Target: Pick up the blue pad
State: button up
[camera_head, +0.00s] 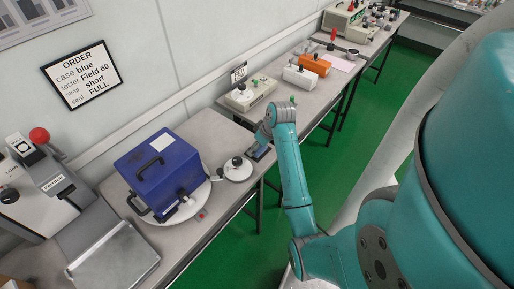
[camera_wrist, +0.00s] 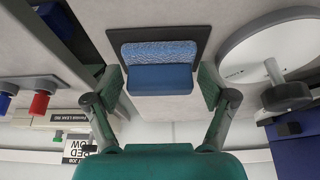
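The blue pad (camera_wrist: 158,78) lies by a dark flat plate (camera_wrist: 203,34) on the grey bench in the wrist view. It has a lighter, speckled blue strip and a smooth darker blue face. My gripper (camera_wrist: 160,88) is open, with one finger on each side of the pad and a gap visible at both sides. I cannot tell whether the pad is lifted at all. In the head view my gripper (camera_head: 262,142) is low over the bench edge, and the pad is small and partly hidden beneath it.
A white round dial with a black knob (camera_head: 237,168) stands close beside the pad. A blue case (camera_head: 160,172) sits on a round turntable further left. Another blue item (camera_wrist: 54,20) lies at the wrist view's upper left. More testers stand along the benches; the green floor is clear.

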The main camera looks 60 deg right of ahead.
jog(key=c, duration=0.5)
notch_tip(320, 180, up, 10)
jog(key=shift+f, duration=0.1)
dwell(0.4)
